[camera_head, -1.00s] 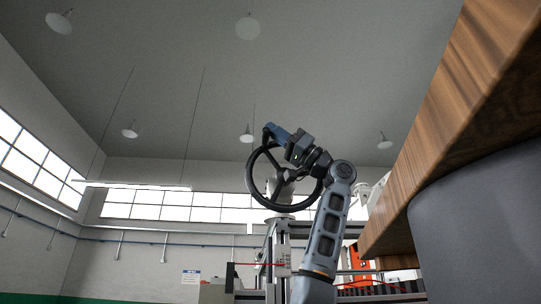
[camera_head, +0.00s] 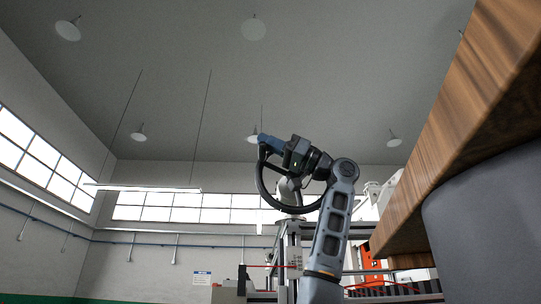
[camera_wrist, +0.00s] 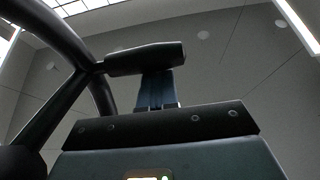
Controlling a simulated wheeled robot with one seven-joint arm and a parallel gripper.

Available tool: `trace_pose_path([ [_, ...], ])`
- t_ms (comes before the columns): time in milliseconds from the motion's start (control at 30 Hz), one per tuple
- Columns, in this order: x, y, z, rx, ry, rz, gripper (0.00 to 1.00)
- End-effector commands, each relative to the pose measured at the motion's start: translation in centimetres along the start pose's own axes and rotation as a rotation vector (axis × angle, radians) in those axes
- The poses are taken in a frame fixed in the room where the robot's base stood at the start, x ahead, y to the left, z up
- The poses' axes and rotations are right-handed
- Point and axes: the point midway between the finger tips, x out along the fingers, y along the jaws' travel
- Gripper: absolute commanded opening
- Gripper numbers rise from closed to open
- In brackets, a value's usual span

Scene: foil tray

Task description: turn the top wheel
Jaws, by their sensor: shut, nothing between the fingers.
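The top wheel is a black ring (camera_head: 261,186) standing tilted on a grey support in the head view. Part of its rim (camera_wrist: 62,38) fills the left of the wrist view, and a dark bar-shaped handle (camera_wrist: 145,58) extends right from it. My gripper (camera_head: 264,140) is at the wheel's upper left, with my arm reaching across the wheel's right side. In the wrist view, the blue fingers of my gripper (camera_wrist: 157,90) are together, empty, and their tips end at the handle. I cannot tell whether they touch it. My arm hides the right part of the wheel.
A wooden tabletop (camera_head: 470,110) on a grey rounded base (camera_head: 490,220) looms close on the right. A metal frame (camera_head: 290,255) stands below the wheel, with orange equipment (camera_head: 373,262) to its right. The space left of the wheel is open.

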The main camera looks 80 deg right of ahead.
Motion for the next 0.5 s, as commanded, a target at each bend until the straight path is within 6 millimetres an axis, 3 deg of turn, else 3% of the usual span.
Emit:
trace_pose_path([
  [500,0.16,0.02,1.00,0.000,-0.110,0.001,0.00],
])
